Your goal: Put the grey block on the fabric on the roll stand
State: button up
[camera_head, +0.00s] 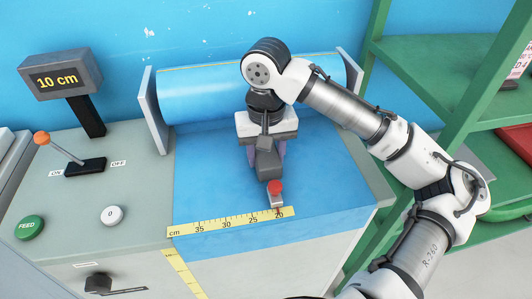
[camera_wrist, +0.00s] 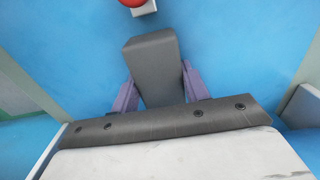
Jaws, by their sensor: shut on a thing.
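The grey block (camera_head: 268,165) is between the purple fingers of my gripper (camera_head: 266,152) in the head view. In the wrist view the block (camera_wrist: 150,62) shows plainly, with a finger of my gripper (camera_wrist: 157,85) against each side. The gripper is shut on it. Blue fabric (camera_head: 212,168) comes off the roll and covers the flat top of the roll stand (camera_head: 153,112). The block is over this fabric, near its middle. I cannot tell whether its underside touches the fabric.
A red-knobbed slider (camera_head: 276,192) stands at the yellow ruler (camera_head: 225,223), just in front of the block. Left are a lever (camera_head: 62,150), a green FEED button (camera_head: 30,227) and a display (camera_head: 60,78) reading 10 cm. Green shelves (camera_head: 440,60) stand right. Fabric beside the gripper is clear.

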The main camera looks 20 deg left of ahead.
jog(key=shift+f, duration=0.25)
jog(key=shift+f, duration=0.15)
jog(key=o, duration=1.1)
jog(key=shift+c, duration=0.2)
notch_tip(320, 180, up, 13)
jog(key=shift+f, duration=0.2)
